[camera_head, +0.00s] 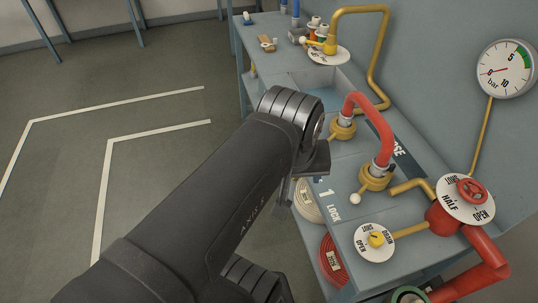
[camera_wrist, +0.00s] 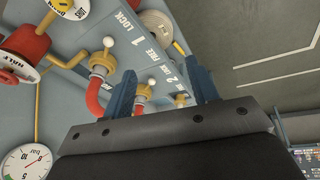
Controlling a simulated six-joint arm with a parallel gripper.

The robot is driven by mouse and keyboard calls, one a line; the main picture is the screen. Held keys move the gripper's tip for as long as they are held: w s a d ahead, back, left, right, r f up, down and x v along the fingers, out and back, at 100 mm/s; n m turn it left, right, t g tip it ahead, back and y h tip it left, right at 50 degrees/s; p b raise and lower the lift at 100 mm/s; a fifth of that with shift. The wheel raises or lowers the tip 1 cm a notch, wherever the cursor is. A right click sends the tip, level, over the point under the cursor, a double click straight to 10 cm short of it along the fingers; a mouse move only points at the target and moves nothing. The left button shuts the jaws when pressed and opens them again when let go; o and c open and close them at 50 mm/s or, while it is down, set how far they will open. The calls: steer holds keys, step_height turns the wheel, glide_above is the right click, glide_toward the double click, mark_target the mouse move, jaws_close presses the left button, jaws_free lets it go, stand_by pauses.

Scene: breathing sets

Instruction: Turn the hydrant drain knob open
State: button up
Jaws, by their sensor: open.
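In the wrist view the drain dial (camera_wrist: 62,6) is cut by the top edge. The red hydrant (camera_head: 441,220) stands right of it, with a red wheel (camera_head: 471,190) over a white HALF/OPEN dial. My gripper (camera_wrist: 160,72) is open and empty, its two blue fingers apart, away from the drain knob. In the head view my arm mostly hides it.
A red hose (camera_head: 369,122) arches between two yellow couplings beside the drain dial. A yellow pipe (camera_head: 384,40) and a pressure gauge (camera_head: 506,69) stand behind. Rolled hoses (camera_head: 331,262) sit below the bench top. The floor at left is clear.

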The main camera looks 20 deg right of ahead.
steer(key=shift+m+t, duration=0.3)
steer(key=shift+t, duration=0.2)
steer(key=shift+w+a+f, duration=0.1)
steer(key=shift+a+f, duration=0.55)
steer(key=shift+a, duration=0.25)
steer(key=shift+w+a+f, duration=0.1)
steer(key=shift+a+f, duration=0.55)
steer(key=shift+a, duration=0.25)
step_height(320, 180, up, 3)
steer(key=m+g+y, duration=0.2)
steer(key=m+g, duration=0.2)
steer(key=m, duration=0.2)
glide_above(378, 238)
step_height(378, 238, down, 17)
steer(key=shift+r, duration=0.1)
steer(key=c, duration=1)
